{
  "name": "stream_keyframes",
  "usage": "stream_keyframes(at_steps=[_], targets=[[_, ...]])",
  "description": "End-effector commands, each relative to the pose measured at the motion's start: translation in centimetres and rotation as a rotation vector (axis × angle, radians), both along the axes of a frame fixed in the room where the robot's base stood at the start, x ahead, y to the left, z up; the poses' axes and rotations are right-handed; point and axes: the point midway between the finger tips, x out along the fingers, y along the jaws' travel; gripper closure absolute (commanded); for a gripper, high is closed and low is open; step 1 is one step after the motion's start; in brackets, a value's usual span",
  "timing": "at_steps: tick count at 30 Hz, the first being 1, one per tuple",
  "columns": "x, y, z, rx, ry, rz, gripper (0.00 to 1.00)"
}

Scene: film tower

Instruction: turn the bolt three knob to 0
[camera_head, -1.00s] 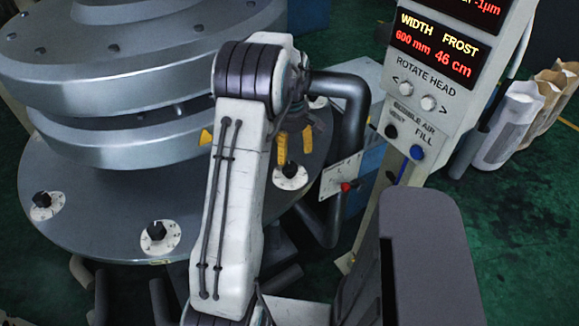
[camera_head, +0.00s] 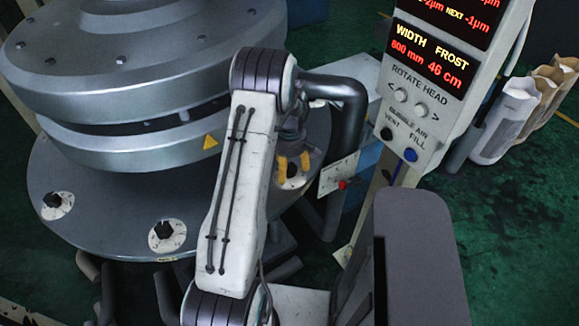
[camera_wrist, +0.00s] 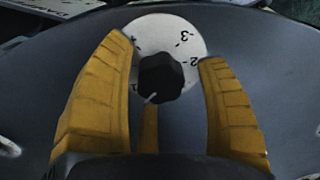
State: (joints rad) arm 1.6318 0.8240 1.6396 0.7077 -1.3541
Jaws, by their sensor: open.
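A black knob (camera_wrist: 161,78) stands on a white round dial (camera_wrist: 185,36) in the wrist view, with the marks 3 and 2 readable and others partly hidden. The knob's white pointer line faces the lower left of the picture, near a partly covered mark. My gripper (camera_wrist: 170,85) is open. One yellow finger is left of the knob, one is right of it, and a third yellow piece shows below it. Gaps show between the side fingers and the knob. In the head view my gripper (camera_head: 292,170) is over the rightmost dial and hides part of it.
Two other black knobs on white dials, one at left (camera_head: 53,200) and one at middle (camera_head: 166,230), sit on the grey disc's (camera_head: 100,225) front rim. A control panel (camera_head: 412,110) stands right of my arm, with a small red-handled plate (camera_head: 338,172) between.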

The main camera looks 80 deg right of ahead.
Motion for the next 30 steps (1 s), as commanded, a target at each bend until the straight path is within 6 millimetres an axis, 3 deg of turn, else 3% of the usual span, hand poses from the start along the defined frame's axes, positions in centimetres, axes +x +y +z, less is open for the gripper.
stream_keyframes(at_steps=[8,27,30], targets=[[0.0,0.01,-0.05,0.0,0.0,0.0,0.33],[0.0,0.0,-0.03,0.0,0.0,0.0,0.9],[0.01,0.01,-0.06,0.0,0.0,0.002,0.92]])
